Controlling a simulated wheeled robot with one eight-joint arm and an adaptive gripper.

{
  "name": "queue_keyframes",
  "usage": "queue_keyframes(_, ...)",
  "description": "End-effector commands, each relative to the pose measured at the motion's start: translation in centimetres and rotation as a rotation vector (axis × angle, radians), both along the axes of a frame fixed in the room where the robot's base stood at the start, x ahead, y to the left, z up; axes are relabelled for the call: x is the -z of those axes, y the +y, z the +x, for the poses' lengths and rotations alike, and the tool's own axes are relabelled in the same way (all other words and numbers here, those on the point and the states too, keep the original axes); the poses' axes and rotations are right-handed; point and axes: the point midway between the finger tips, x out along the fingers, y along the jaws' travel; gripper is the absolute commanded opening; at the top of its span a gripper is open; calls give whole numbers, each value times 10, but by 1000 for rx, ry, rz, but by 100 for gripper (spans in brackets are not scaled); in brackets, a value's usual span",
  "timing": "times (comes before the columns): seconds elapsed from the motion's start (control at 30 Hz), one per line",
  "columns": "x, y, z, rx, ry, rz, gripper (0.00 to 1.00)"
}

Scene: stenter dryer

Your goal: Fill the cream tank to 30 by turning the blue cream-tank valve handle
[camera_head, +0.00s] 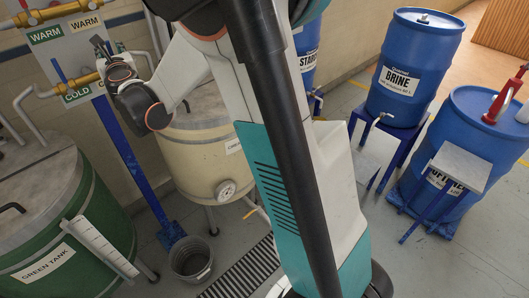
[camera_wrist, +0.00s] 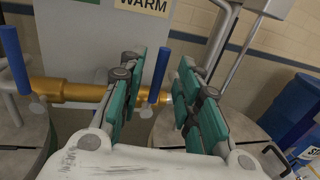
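The cream tank (camera_head: 190,148) stands behind my arm in the head view; its dial (camera_head: 226,190) is too small to read. In the wrist view a blue upright valve handle (camera_wrist: 155,76) rises at the right end of a brass pipe (camera_wrist: 70,90). My gripper (camera_wrist: 160,98) is open, with its teal pads on either side of this handle. The handle is nearer the left pad, and I see no firm contact. A second blue handle (camera_wrist: 14,60) is at the far left; it also shows in the head view (camera_head: 60,70). My arm partly hides the cream tank.
The panel (camera_head: 72,45) carries WARM and COLD labels. The green tank (camera_head: 70,225) is at the left. Blue barrels (camera_head: 413,50) stand at the right, with open floor (camera_head: 420,275) in front.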

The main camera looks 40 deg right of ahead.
Motion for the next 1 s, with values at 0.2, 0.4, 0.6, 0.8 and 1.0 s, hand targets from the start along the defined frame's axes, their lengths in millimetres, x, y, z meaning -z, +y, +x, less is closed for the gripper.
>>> queue_keyframes(0.2, 0, 5, -24, -1, 0, 0, 31)
queue_keyframes(0.4, 0, 10, -45, -2, 0, 0, 31)
queue_keyframes(0.6, 0, 14, -66, -1, 0, 0, 31)
queue_keyframes(0.8, 0, 19, -87, -2, 0, 0, 31)
queue_keyframes(1.0, 0, 22, -103, -1, 0, 0, 31)
